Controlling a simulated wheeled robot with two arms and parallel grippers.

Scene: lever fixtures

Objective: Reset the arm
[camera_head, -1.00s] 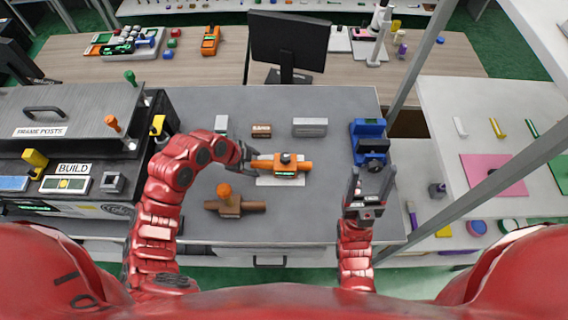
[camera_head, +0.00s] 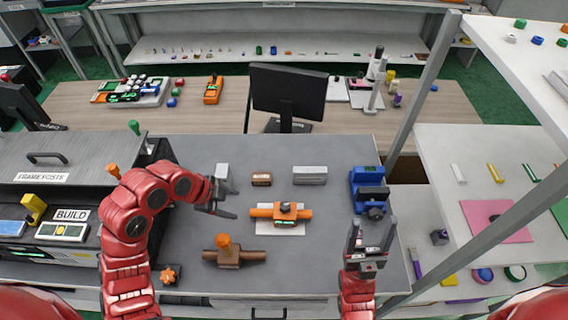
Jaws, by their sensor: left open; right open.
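My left gripper (camera_head: 228,200) is open and empty, left of the orange fixture (camera_head: 282,212) on a white plate and apart from it. The orange fixture has bars to both sides and a dark knob on top. A brown fixture (camera_head: 235,254) with an orange knob sits in front of it. My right gripper (camera_head: 370,238) is open and empty, pointing away from me, just in front of the blue device (camera_head: 369,191). I cannot tell which of these fixtures bears the lever of the task.
A grey block (camera_head: 310,175), a brown block (camera_head: 262,179) and a light block (camera_head: 222,171) stand along the back of the grey table (camera_head: 320,262). A monitor (camera_head: 288,92) stands behind. A metal post (camera_head: 425,85) rises at right.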

